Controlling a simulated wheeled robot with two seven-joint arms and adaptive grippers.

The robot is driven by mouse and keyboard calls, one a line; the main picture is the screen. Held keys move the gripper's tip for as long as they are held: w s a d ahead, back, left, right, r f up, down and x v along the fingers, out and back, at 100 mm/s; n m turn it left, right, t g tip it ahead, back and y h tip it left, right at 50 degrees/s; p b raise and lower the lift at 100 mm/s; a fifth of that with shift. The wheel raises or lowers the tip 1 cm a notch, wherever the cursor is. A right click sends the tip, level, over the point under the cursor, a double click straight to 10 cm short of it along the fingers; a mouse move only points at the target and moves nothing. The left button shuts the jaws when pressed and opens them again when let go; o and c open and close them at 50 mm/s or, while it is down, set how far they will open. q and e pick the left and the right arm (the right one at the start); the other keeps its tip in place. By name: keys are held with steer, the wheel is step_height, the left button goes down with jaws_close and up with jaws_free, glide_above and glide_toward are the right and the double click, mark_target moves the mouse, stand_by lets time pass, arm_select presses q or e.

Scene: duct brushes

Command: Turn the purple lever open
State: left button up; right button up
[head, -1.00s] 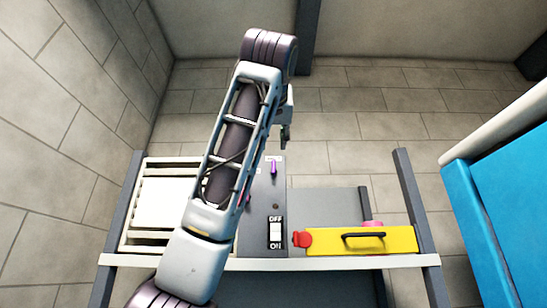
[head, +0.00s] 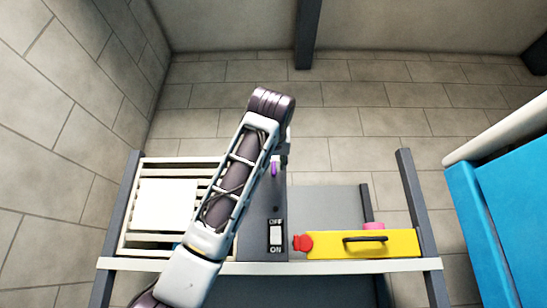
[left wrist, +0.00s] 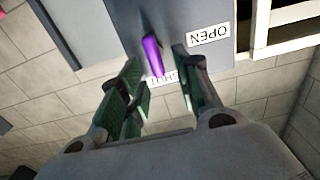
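The purple lever (head: 274,169) is on the grey panel (head: 262,198), just beside my left arm in the head view. In the left wrist view the lever (left wrist: 153,54) points at the SHUT label (left wrist: 164,80). The OPEN label (left wrist: 208,35) is to the right of it. My left gripper (left wrist: 161,72) is open, with green-padded fingers on either side of the lever's line. I see no clear contact between the fingers and the lever. In the head view my left gripper (head: 284,152) is mostly hidden behind my arm. My right gripper is not in view.
An OFF/ON switch (head: 276,237) sits low on the panel. A yellow box (head: 335,244) with a black handle and red end lies to its right, a pink item (head: 373,226) behind it. A white slatted rack (head: 137,202) is at left, a blue unit (head: 505,205) at right.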

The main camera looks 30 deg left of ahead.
arm_select(q)
steer(key=shift+w, duration=0.15)
steer(key=shift+c, duration=0.5)
jaws_close()
steer(key=shift+a+n, duration=0.1)
steer(key=shift+n, duration=0.2)
steer(key=n, duration=0.2)
steer(key=n+b, duration=0.1)
steer(key=n, duration=0.2)
steer(key=n+b, duration=0.1)
steer(key=n, duration=0.1)
steer(key=shift+s+a+f, duration=0.3)
steer(key=shift+a, duration=0.1)
steer(key=n, duration=0.4)
steer(key=shift+a+f+n, duration=0.25)
steer(key=shift+f+n, duration=0.05)
steer(key=shift+n, duration=0.1)
steer(key=n, duration=0.2)
steer(key=f+n, duration=0.1)
steer(key=n, duration=0.2)
steer(key=shift+s+a+n, duration=0.15)
steer(key=shift+n, duration=0.15)
